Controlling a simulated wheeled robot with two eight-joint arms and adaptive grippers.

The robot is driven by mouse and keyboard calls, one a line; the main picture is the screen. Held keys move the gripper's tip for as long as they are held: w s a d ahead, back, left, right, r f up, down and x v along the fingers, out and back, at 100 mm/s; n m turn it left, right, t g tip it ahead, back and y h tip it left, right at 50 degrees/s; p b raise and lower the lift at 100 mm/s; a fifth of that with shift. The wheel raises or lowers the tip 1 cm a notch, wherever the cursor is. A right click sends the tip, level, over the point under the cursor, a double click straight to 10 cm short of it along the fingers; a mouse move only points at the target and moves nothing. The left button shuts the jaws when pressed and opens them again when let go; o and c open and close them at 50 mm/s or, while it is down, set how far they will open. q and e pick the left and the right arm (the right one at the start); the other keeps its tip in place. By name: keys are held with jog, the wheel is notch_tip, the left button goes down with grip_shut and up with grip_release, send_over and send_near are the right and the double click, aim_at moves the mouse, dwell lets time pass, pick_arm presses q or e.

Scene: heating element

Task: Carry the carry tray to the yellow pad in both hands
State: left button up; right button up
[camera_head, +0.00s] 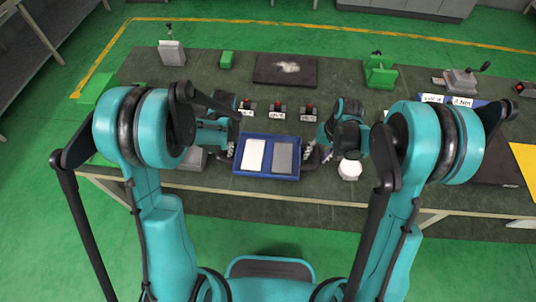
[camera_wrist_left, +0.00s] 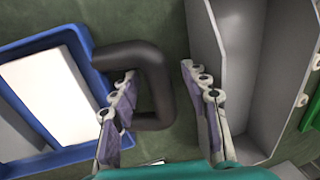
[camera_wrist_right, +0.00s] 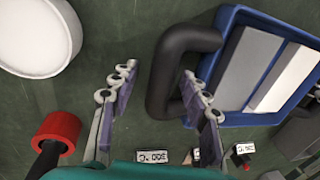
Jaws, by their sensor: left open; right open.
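The carry tray (camera_head: 267,176) is a blue tray on the table, holding a white plate (camera_head: 254,154) and a grey plate (camera_head: 283,157). It has a black loop handle at each end. My left gripper (camera_wrist_left: 158,70) is open, with its fingers on either side of the outer bar of the left handle (camera_wrist_left: 154,75). My right gripper (camera_wrist_right: 159,70) is open, with its fingers on either side of the outer bar of the right handle (camera_wrist_right: 165,75). The yellow pad (camera_head: 526,165) is at the right edge of the head view, partly cut off.
A white round object (camera_head: 349,170) stands close to my right gripper. A grey open bin (camera_wrist_left: 240,70) is close to my left gripper. Small labelled blocks with red tops (camera_head: 279,110) stand behind the tray. A dark mat (camera_head: 496,172) lies left of the pad.

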pick_arm(q)
grip_shut()
pick_arm(e)
grip_shut()
pick_arm(q)
jog(key=shift+r, duration=0.15)
pick_arm(e)
jog(key=shift+r, duration=0.2)
